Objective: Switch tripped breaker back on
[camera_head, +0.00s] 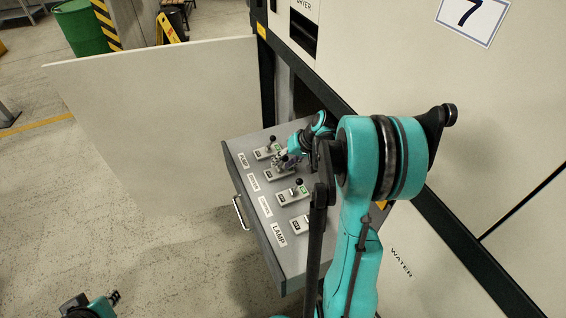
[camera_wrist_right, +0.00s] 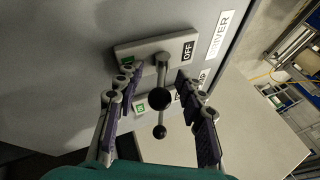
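A grey drawer-like panel (camera_head: 262,222) carries a row of breakers with black-knobbed levers. My right gripper (camera_head: 284,161) is over the second breaker (camera_head: 279,174) from the far end. In the right wrist view, my right gripper (camera_wrist_right: 155,75) is open, with one finger on each side of that breaker's lever (camera_wrist_right: 162,72) and its black knob (camera_wrist_right: 160,97). The breaker plate has a green mark at its left end and OFF (camera_wrist_right: 188,50) at its right. Finger contact with the lever cannot be told. My left gripper (camera_head: 112,298) is at the bottom left, away from the panel; its opening is unclear.
The far breaker (camera_head: 267,152) and the third breaker (camera_head: 291,194) stand close on either side. A large pale door panel (camera_head: 160,120) stands behind left. The white cabinet (camera_head: 420,60) is right. A green barrel (camera_head: 80,28) is far off. Floor at left is clear.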

